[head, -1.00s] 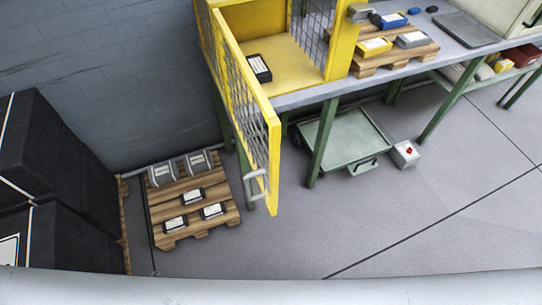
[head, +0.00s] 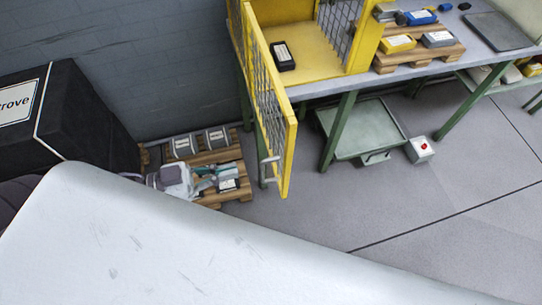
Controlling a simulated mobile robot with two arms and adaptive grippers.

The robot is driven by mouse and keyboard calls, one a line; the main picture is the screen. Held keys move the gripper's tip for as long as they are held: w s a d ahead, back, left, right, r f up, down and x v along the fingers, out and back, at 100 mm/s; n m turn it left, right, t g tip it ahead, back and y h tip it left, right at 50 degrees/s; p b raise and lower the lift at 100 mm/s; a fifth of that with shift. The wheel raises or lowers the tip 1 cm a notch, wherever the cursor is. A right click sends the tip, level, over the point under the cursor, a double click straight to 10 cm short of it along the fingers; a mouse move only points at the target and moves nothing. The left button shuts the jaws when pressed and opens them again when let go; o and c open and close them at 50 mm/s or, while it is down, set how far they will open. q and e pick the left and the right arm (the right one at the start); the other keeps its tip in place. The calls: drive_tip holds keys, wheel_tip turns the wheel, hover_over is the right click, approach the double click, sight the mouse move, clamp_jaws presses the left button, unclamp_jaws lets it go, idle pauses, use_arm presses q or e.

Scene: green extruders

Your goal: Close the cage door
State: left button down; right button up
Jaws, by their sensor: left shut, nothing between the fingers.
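The cage door (head: 289,160) is a yellow frame with wire mesh. It stands open, swung out from the yellow cage (head: 312,60) on the bench towards me. A pale handle (head: 268,170) is on the lower part of its free edge. My left gripper (head: 234,172) is shut and empty, to the left of the handle and apart from it in the picture. It appears in front of the floor pallet and covers part of the boxes there. My right gripper is not in view.
A wooden pallet (head: 238,195) with grey boxes lies on the floor by the wall. A black stack (head: 95,115) stands at the left. A green cart (head: 362,130) and a small box with a red button (head: 421,150) are under the bench (head: 400,77). Floor at right is clear.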

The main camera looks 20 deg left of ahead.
sight(282, 159)
use_arm(q)
drive_tip(key=p+x, duration=0.2)
drive_tip(key=x, duration=0.6)
drive_tip(key=shift+r, duration=0.2)
drive_tip(key=shift+w+d+f, duration=0.15)
drive_tip(key=shift+w+d, duration=0.2)
drive_tip(key=shift+d, duration=0.15)
